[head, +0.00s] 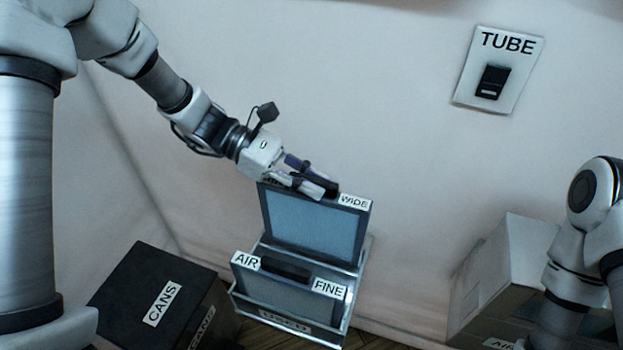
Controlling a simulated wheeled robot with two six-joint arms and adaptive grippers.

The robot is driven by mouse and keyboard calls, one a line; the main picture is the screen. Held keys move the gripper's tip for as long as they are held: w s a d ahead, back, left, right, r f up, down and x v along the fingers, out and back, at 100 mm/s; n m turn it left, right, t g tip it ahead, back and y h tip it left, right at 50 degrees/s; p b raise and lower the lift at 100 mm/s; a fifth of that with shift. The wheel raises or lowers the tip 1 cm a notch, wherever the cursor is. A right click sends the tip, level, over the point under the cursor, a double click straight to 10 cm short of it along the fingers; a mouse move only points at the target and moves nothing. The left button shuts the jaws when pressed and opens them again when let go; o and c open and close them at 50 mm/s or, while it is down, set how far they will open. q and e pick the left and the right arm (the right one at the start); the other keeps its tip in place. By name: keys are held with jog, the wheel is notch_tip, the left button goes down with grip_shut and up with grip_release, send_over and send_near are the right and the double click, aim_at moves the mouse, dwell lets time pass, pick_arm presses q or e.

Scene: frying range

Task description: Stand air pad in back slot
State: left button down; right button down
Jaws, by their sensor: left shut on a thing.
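An upright air pad with a blue face and dark frame (312,226), marked WIDE at its top right, stands or hangs at the back of a metal rack (362,262). My left gripper (322,188) is shut on the dark handle on its top edge and hides the left part of that edge. I cannot tell whether its lower edge rests in the back slot, as the front pad hides part of it. A second pad, marked AIR FINE (290,291), stands in the front of the rack. My right gripper is out of view; only part of its arm shows at the right.
A dark box marked CANS (150,285) stands left of the rack. A pale carton (510,265) stands to the right, partly behind my right arm. A TUBE sign with a black switch (498,70) is on the wall. Floor shows between rack and carton.

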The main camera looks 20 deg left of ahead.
aim_at(311, 210)
pick_arm(q)
jog(key=shift+f+b, duration=1.3)
jog(key=shift+f, duration=1.2)
jog(key=shift+f+b, duration=0.8)
jog(key=shift+f, duration=0.5)
jog(key=c, duration=1)
grip_release()
